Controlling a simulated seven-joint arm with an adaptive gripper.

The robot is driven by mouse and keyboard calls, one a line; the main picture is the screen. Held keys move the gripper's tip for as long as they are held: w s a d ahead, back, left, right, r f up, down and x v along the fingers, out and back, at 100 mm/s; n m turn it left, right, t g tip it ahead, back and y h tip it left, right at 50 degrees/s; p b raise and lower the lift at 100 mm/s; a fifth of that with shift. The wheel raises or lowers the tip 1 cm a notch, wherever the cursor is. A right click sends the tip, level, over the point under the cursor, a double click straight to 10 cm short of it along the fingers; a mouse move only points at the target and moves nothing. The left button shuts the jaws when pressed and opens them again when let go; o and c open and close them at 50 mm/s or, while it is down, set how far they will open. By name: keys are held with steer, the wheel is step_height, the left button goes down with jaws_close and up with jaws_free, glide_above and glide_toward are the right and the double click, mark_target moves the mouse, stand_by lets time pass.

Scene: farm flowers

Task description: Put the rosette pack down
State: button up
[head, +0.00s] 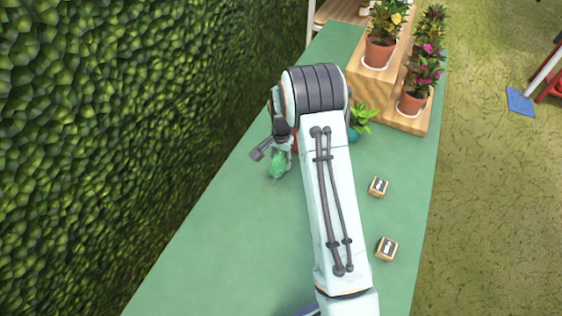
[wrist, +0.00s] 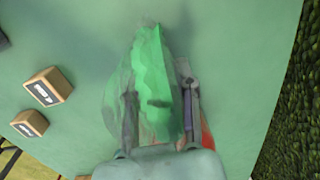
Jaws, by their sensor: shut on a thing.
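The rosette pack (wrist: 150,75) is a green shape in a clear, see-through wrapping, seen close up in the wrist view. My gripper (wrist: 158,105) is shut on it, with one finger on each side of the pack. In the head view the pack (head: 278,164) shows as a small green shape left of my arm, over the green table (head: 215,235). My gripper is partly hidden there by my own arm. I cannot tell whether the pack touches the table. A small red-orange thing (wrist: 208,137) shows beside the right finger in the wrist view.
Two small wooden blocks with dark labels (head: 378,187) (head: 386,249) stand right of my arm. A wooden stepped stand (head: 402,119) holds potted flowers at the back. A teal-potted plant (head: 361,120) is beside my arm. A hedge (head: 110,120) lines the left. The table's front left is clear.

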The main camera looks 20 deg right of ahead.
steer(key=shift+f, duration=0.45)
steer(key=shift+f, duration=0.1)
steer(key=o, duration=1)
